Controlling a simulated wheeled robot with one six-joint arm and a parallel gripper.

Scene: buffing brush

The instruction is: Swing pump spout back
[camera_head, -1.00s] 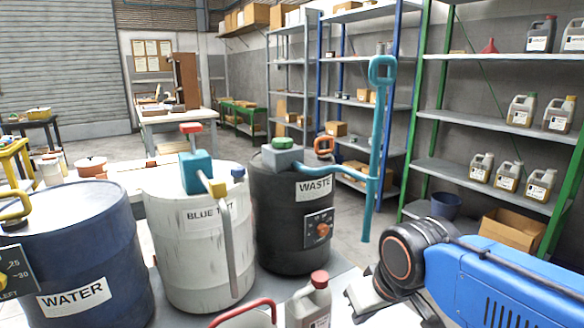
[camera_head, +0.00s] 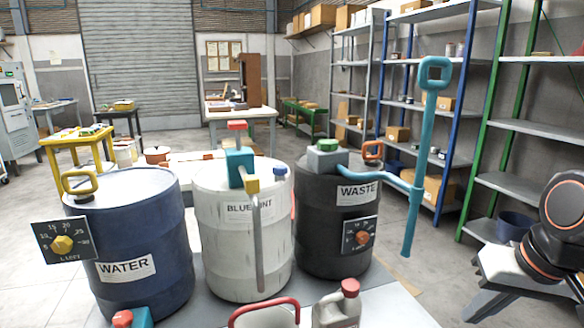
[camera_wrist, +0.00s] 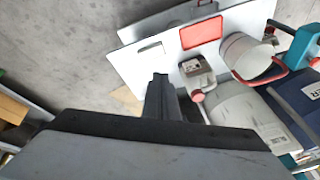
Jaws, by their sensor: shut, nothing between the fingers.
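Three drums each carry top fittings in the head view. The dark WASTE drum (camera_head: 325,235) has a grey pump with a green cap (camera_head: 327,146); its teal spout (camera_head: 385,178) reaches right to an upright teal pipe (camera_head: 421,165) with a loop on top. The white drum (camera_head: 235,265) has a teal pump (camera_head: 239,163) with a red top and a grey spout (camera_head: 259,235) hanging down its front. The blue WATER drum (camera_head: 140,235) has a yellow handle (camera_head: 80,184). My gripper (camera_wrist: 160,80) is shut and empty, away from all pumps.
A grey can with a red cap (camera_head: 338,305) and a container with a red handle (camera_head: 264,310) stand before the drums. Green-posted shelves (camera_head: 530,128) stand right. Open floor lies left.

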